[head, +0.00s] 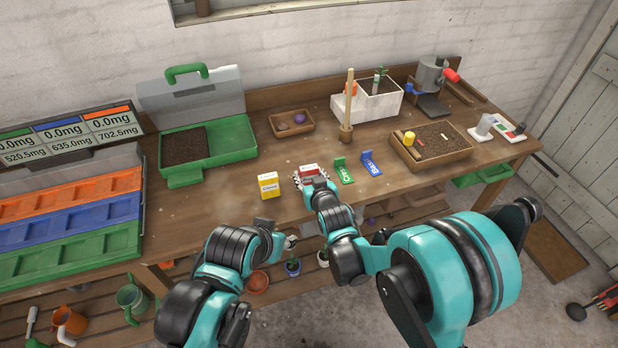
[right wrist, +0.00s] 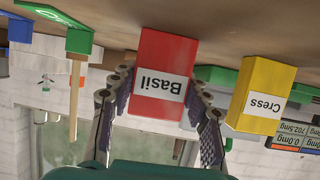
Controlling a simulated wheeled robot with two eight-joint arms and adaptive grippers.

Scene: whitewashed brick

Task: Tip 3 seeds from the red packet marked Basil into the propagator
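The red packet marked Basil (right wrist: 165,75) stands on the bench, its label upside down in the right wrist view. In the head view it (head: 309,170) is partly hidden by my right gripper. My right gripper (head: 311,181) is open, one finger on each side of the packet; any contact is hard to make out. The propagator is a green tray (head: 232,150) at the back left, with dark soil (head: 186,146) in its left part and a clear lid with a green handle (head: 187,72) raised behind. My left gripper (head: 290,242) is low at the bench's front edge, its fingers unclear.
A yellow Cress packet (head: 268,186) stands just left of the red one. A wooden dibber (head: 348,110) stands behind. A soil-filled wooden tray (head: 462,150) is further right. Bench between propagator and packets is clear.

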